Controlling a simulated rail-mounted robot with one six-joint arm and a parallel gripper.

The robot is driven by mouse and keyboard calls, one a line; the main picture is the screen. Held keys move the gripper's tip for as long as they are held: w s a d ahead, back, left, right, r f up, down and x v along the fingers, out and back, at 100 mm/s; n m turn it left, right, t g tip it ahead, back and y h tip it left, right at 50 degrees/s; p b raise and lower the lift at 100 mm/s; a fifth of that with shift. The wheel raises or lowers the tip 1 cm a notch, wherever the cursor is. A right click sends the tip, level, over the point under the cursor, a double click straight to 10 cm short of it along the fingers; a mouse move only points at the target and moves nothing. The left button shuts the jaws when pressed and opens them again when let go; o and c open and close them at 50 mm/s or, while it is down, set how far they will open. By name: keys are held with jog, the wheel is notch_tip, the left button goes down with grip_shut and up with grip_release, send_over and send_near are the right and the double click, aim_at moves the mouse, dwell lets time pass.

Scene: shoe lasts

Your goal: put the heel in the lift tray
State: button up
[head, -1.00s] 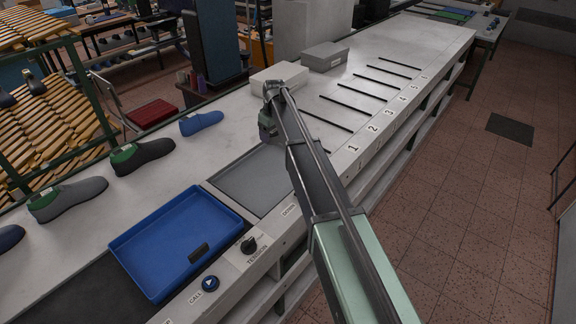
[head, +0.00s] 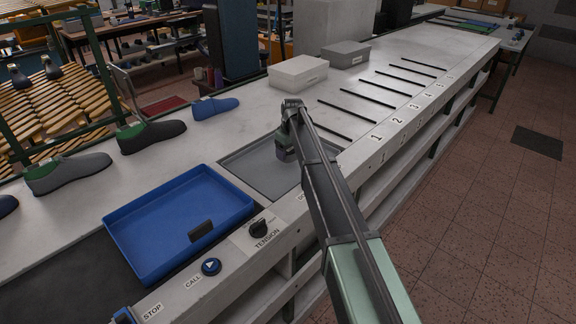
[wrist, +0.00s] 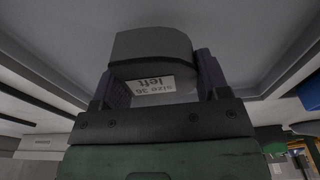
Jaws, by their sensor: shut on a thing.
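My gripper (head: 285,152) hangs over the right half of a shallow grey recessed tray (head: 240,166) in the bench top, which looks like the lift tray. In the wrist view my gripper (wrist: 163,85) is shut on the heel (wrist: 150,45), a dark grey block with a rounded edge and a pale label reading "size 36 left", upside down in the picture. The grey tray's floor and raised sides (wrist: 50,75) spread around it there. The heel is hard to make out in the head view, so I cannot tell whether it touches the tray floor.
A blue tray (head: 128,232) with a small dark piece (head: 201,230) lies left of the grey tray. A tension knob (head: 259,227) and call button (head: 211,266) sit at the front edge. Shoe lasts (head: 150,136) line the back. Two boxes (head: 298,72) stand beyond; numbered slots lie right.

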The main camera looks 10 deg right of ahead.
aim_at(288, 158)
notch_tip(288, 158, down, 4)
jog(key=b, duration=0.2)
jog(key=shift+b, duration=0.3)
jog(key=shift+r+p, duration=0.3)
jog(key=shift+f, duration=0.25)
jog(key=o, duration=1)
jog(key=shift+r, duration=0.1)
jog(key=shift+r, duration=0.1)
jog(key=r+p, duration=0.8)
jog(key=s+r+p, duration=0.1)
jog(key=r+p, duration=0.3)
jog(key=shift+d+r, duration=0.2)
jog(key=shift+d, duration=0.2)
jog(key=s+m, duration=0.2)
jog(key=s, duration=1.1)
jog(key=s+m, duration=0.3)
jog(key=s, duration=1)
jog(key=s+m+g, duration=0.1)
jog(key=s+m, duration=0.1)
jog(key=s, duration=1.1)
jog(key=shift+s+a+f+h, duration=0.25)
jog(key=shift+s+h, duration=0.1)
jog(key=shift+h, duration=0.05)
